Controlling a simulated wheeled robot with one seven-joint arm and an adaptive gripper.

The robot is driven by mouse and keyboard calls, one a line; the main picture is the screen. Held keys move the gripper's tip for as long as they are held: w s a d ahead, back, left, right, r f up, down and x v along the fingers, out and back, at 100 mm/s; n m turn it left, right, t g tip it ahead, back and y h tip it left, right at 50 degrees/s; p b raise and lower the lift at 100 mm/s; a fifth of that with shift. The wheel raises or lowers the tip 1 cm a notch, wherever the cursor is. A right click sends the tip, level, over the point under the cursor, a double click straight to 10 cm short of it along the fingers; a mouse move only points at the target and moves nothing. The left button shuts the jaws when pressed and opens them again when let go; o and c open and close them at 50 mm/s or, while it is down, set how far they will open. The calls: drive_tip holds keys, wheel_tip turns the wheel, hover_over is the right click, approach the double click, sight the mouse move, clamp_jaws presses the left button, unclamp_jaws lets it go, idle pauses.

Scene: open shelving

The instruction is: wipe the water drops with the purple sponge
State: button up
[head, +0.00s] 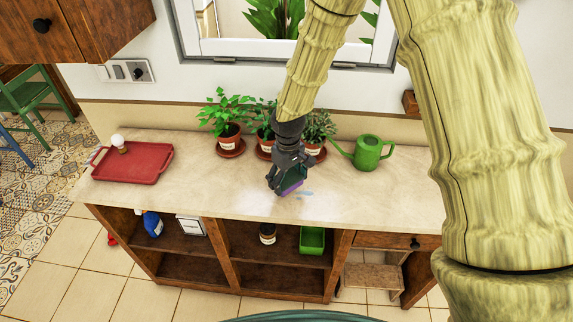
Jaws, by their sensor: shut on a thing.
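The purple sponge (291,188) is low at the counter's surface near its front edge, in the middle of the view. My gripper (287,180) is shut on the sponge and hides much of it from above. Whether the sponge touches the counter is hard to tell. A small bluish patch of water drops (305,193) lies on the counter just right of the sponge. Any drops under the sponge or the gripper are hidden.
Several potted plants (228,129) stand behind my gripper. A green watering can (368,152) is to the right, and a red tray (133,163) to the left. The counter (205,182) is clear between tray and gripper. Open shelves below hold a green bin (312,240).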

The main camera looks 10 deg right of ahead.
sight(288, 178)
wheel_tip(288, 178, up, 3)
drive_tip(key=shift+w+f+p, duration=0.15)
drive_tip(key=shift+p, duration=0.65)
drive_tip(key=shift+r+p, duration=0.55)
drive_tip(key=shift+r, duration=0.25)
